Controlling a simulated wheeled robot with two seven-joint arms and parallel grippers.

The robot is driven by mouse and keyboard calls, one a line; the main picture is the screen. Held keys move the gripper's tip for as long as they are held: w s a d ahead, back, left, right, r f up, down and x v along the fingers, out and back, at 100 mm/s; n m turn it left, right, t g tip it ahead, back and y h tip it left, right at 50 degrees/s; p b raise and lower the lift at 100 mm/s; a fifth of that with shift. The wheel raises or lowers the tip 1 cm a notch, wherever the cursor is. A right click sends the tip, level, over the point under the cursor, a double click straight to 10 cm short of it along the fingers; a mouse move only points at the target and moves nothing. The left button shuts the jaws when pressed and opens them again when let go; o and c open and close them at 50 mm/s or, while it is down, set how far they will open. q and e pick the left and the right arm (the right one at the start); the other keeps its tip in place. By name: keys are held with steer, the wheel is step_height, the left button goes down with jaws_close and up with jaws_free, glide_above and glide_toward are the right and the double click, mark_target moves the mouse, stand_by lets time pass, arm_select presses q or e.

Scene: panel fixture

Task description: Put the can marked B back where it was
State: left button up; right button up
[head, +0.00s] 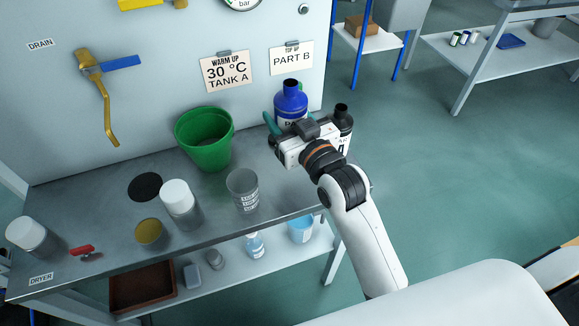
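A blue can (291,101) with a dark blue neck stands at the back right of the metal bench, below the card reading PART B. My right gripper (292,126) is in front of this can, with one teal finger (269,124) at the can's left side. The other finger is mostly hidden, and I cannot tell whether they grip it. A dark-necked can (344,119) with a partly hidden label stands just right of the gripper. My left gripper is not in view.
On the bench (100,215) are a green bucket (204,140), a clear measuring cup (243,191), white-lidded jars (176,196), a black disc (145,187) and a red-handled item (82,251). A brass valve (98,82) sticks out from the panel. The lower shelf holds a brown tray (143,286).

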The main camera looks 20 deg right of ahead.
step_height(320, 180, down, 4)
steer(key=shift+d+r, duration=0.15)
steer(key=shift+r, duration=0.1)
step_height(320, 180, down, 4)
steer(key=shift+b, duration=0.45)
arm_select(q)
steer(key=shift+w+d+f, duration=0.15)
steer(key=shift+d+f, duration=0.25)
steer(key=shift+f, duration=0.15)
arm_select(e)
steer(key=shift+f, duration=0.35)
steer(key=o, duration=1.4)
steer(key=shift+f, duration=0.2)
steer(key=shift+r, duration=0.1)
steer(key=shift+s, duration=0.25)
arm_select(q)
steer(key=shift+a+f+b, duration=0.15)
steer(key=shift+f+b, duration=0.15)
steer(key=shift+b, duration=0.05)
arm_select(e)
steer(key=s, duration=0.3)
steer(key=s+d, duration=0.1)
steer(key=s, duration=0.3)
steer(key=s+d, duration=0.1)
steer(key=s, duration=0.3)
steer(key=shift+s+d+r, duration=0.1)
steer(key=shift+s, duration=0.1)
